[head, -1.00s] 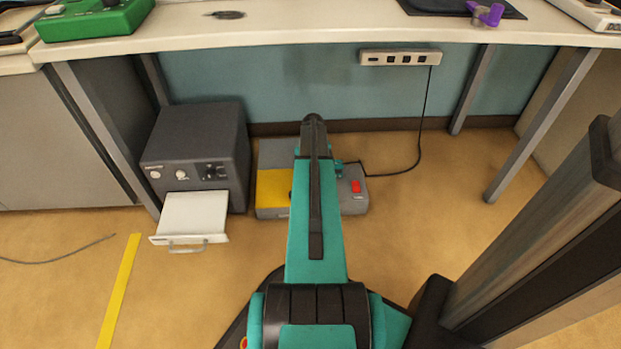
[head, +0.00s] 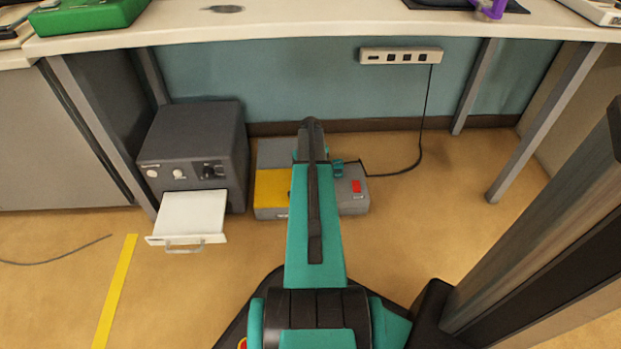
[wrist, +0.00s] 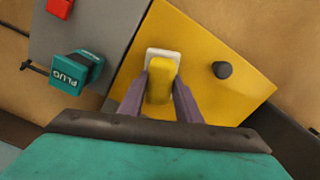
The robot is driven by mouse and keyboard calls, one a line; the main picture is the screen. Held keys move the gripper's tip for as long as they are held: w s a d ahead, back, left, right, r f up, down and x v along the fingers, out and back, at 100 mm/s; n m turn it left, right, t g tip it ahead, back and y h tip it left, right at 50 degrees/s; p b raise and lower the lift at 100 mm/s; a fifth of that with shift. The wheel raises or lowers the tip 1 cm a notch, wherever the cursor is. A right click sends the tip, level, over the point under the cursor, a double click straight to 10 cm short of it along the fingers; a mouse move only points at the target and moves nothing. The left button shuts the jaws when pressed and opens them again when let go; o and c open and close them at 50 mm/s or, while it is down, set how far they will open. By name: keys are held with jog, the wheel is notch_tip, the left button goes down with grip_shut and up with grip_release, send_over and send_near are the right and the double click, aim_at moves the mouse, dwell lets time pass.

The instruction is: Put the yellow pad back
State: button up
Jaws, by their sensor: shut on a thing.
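In the wrist view, my gripper (wrist: 160,80) is shut on a small yellow block with a white edge (wrist: 160,62), which I take to be the yellow pad. The block is over a flat yellow panel (wrist: 215,40); I cannot tell whether it touches the panel. A black knob (wrist: 222,70) stands on the panel, right of the block. In the head view, the yellow panel (head: 272,188) is on the left part of a low grey unit (head: 272,213) on the floor. My arm hides the gripper and the block there.
A teal plug (wrist: 75,72) is on the unit's grey side, near a red switch (head: 357,186). Its black cable leads to a power strip (head: 400,56). A dark grey box (head: 195,140) with an open white drawer (head: 190,217) stands left. The bench (head: 300,22) overhangs behind.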

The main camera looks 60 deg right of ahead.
jog(key=shift+f, duration=0.1)
dwell(0.3)
jog(key=o, duration=1)
notch_tip(320, 180, up, 12)
jog(key=p, duration=0.4)
jog(key=shift+p, duration=0.3)
jog(key=shift+w, duration=0.1)
